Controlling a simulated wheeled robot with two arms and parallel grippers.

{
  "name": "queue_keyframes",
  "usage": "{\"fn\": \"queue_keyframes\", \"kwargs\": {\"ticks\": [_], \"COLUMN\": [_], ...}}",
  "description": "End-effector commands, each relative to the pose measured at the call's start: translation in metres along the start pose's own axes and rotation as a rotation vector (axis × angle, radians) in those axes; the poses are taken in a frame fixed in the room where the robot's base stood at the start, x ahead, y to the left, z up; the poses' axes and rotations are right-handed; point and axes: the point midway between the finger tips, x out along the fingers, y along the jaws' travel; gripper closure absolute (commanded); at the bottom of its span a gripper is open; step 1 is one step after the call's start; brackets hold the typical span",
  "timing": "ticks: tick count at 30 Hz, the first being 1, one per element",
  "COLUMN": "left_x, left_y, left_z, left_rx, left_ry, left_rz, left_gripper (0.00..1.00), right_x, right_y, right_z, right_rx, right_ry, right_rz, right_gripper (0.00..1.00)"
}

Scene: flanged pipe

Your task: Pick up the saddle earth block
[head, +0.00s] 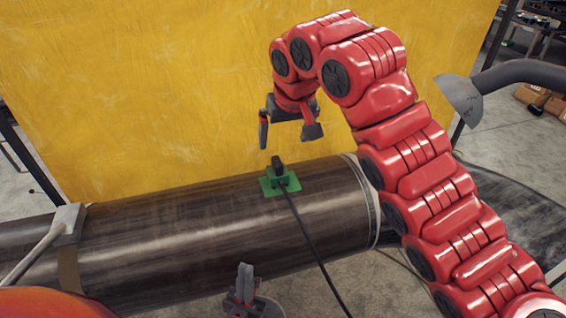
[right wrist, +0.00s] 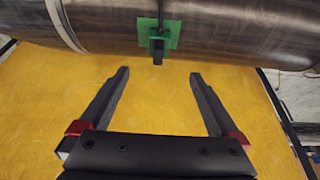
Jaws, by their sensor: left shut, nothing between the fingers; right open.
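The saddle earth block is a green plate with a dark upright part (head: 279,181) on top of the dark pipe (head: 220,222). A black cable runs from it down the near side of the pipe. In the right wrist view the block (right wrist: 158,42) shows beyond the fingertips, roughly centred between them. My right gripper (head: 290,134) is open and empty, above and behind the block, apart from it. Its two fingers also show in the right wrist view (right wrist: 158,74). My left gripper (head: 245,270) is shut and empty, low in front of the pipe.
A yellow curtain (head: 170,90) hangs behind the pipe. A pale band (head: 362,200) rings the pipe right of the block. A grey-handled tool (head: 65,225) rests on the pipe's left part. A grey hood on a dark hose (head: 461,98) hangs at upper right.

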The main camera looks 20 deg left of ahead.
Motion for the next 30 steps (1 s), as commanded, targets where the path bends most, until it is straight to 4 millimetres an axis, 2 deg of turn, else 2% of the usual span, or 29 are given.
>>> {"fn": "queue_keyframes", "kwargs": {"ticks": [4, 14, 15, 18, 24, 30], "left_x": [-0.025, -0.088, -0.077, -0.067, -0.061, -0.059], "left_y": [0.001, 0.004, 0.004, 0.003, 0.003, 0.003], "left_z": [0.004, 0.015, 0.013, 0.011, 0.01, 0.01], "left_rx": [0.0, 0.0, 0.0, 0.0, 0.0, 0.0], "left_ry": [-0.001, 0.0, -0.002, 0.0, 0.0, 0.0], "left_rz": [0.0, 0.0, 0.0, 0.0, 0.0, 0.0], "left_gripper": [1.0, 1.0, 1.0, 1.0, 1.0, 1.0], "right_x": [0.022, 0.084, 0.08, 0.091, 0.113, 0.121], "right_y": [-0.001, -0.002, -0.001, -0.001, -0.001, -0.001], "right_z": [0.006, 0.006, 0.002, 0.001, 0.001, 0.0], "right_rx": [-0.004, -0.003, -0.001, -0.003, -0.002, -0.003], "right_ry": [-0.012, -0.007, -0.008, -0.009, -0.007, -0.005], "right_rz": [0.006, 0.0, -0.002, -0.003, -0.002, 0.001], "right_gripper": [0.03, 0.03, 0.03, 0.03, 0.03, 0.03]}}
